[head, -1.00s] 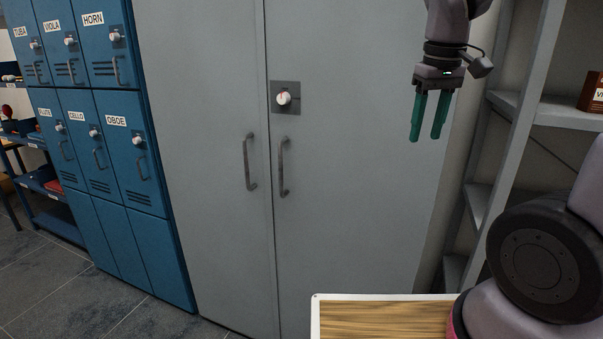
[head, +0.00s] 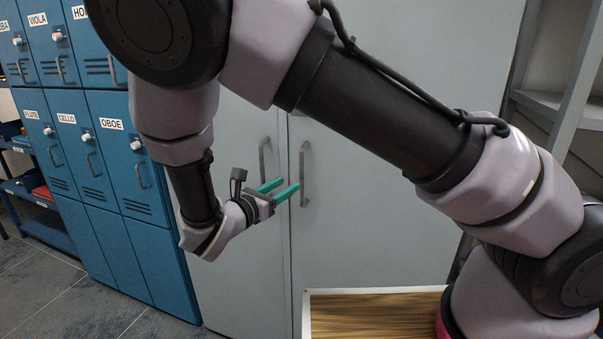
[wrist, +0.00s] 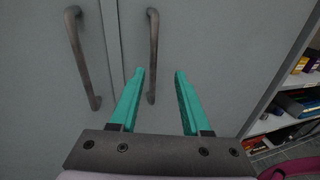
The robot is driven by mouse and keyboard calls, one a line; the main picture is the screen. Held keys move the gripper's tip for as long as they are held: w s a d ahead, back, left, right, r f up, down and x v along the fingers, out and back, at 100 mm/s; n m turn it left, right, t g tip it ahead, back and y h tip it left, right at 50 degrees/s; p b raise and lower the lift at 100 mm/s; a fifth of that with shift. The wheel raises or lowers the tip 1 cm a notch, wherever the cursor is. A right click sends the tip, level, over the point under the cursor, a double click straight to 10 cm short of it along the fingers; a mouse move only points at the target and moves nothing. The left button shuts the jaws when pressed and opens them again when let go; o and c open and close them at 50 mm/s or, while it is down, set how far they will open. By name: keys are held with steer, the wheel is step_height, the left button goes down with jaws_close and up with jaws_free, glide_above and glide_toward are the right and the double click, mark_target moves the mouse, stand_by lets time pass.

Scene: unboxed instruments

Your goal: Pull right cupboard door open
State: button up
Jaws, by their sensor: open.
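The tall grey cupboard has a left door (head: 235,270) and a right door (head: 370,220), both shut. The right door's dark upright bar handle (head: 304,175) stands just right of the seam; the left door's handle (head: 265,158) is just left of it. My gripper (head: 291,185) is open, its teal fingers pointing at the right handle's lower half. In the wrist view, the right handle (wrist: 153,50) appears in the gap between the fingertips (wrist: 160,74), nearer the left finger. I cannot tell whether the tips reach past the bar. My arm hides the right door's upper part.
Blue labelled lockers (head: 105,170) stand left of the cupboard. A grey shelf unit (head: 555,105) is at the right; its lower shelves hold several boxes in the wrist view. A white-rimmed wooden surface (head: 375,292) lies low in front of the right door.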

mark_target(301, 173)
steer(key=shift+n+t+y, duration=0.3)
steer(key=shift+n+t, duration=0.1)
steer(key=x, duration=1)
steer(key=shift+w+a+f, duration=0.1)
steer(key=shift+w+a, duration=0.05)
steer(key=shift+a, duration=0.2)
steer(key=shift+c, duration=0.4)
jaws_close()
